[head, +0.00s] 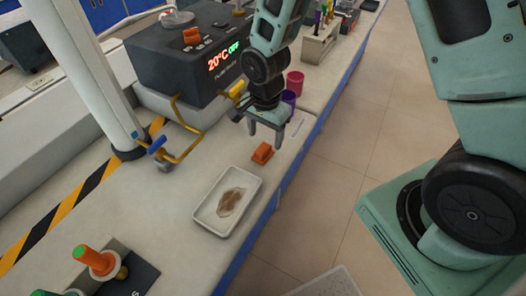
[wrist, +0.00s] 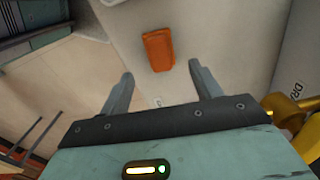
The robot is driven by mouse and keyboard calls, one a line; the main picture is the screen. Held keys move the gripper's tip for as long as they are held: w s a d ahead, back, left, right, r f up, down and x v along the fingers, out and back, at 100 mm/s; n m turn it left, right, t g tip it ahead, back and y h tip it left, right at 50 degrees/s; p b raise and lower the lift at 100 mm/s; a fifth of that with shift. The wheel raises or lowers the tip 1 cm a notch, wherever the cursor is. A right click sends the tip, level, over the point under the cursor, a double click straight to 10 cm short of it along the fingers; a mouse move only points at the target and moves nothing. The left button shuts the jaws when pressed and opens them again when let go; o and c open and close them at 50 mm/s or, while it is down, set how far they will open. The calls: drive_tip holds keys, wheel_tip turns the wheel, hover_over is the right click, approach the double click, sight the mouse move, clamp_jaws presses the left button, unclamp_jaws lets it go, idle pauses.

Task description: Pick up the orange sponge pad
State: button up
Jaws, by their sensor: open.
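The orange sponge pad (head: 262,153) lies on the white bench top, just behind a white tray. My gripper (head: 266,138) is open and empty in the head view, its fingers pointing down close above or beside the pad. In the wrist view the orange sponge pad (wrist: 158,49) shows ahead of the fingertips, roughly between their lines. The open gripper (wrist: 160,80) does not touch it there. The exact height of the fingers above the bench cannot be told.
The white tray (head: 206,221) with a brown stain inside stands in front of the pad. Purple (head: 289,100) and red (head: 295,82) cups stand behind the gripper. A dark heater box (head: 170,60) and yellow valve pipe (head: 190,150) are left. The bench's blue edge (head: 264,215) is right.

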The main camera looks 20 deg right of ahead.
sight(264, 147)
drive_tip(key=shift+a+f+p, duration=0.15)
drive_tip(key=shift+f+p, duration=0.35)
drive_tip(key=shift+f, duration=2.2)
drive_tip(key=c, duration=1.1)
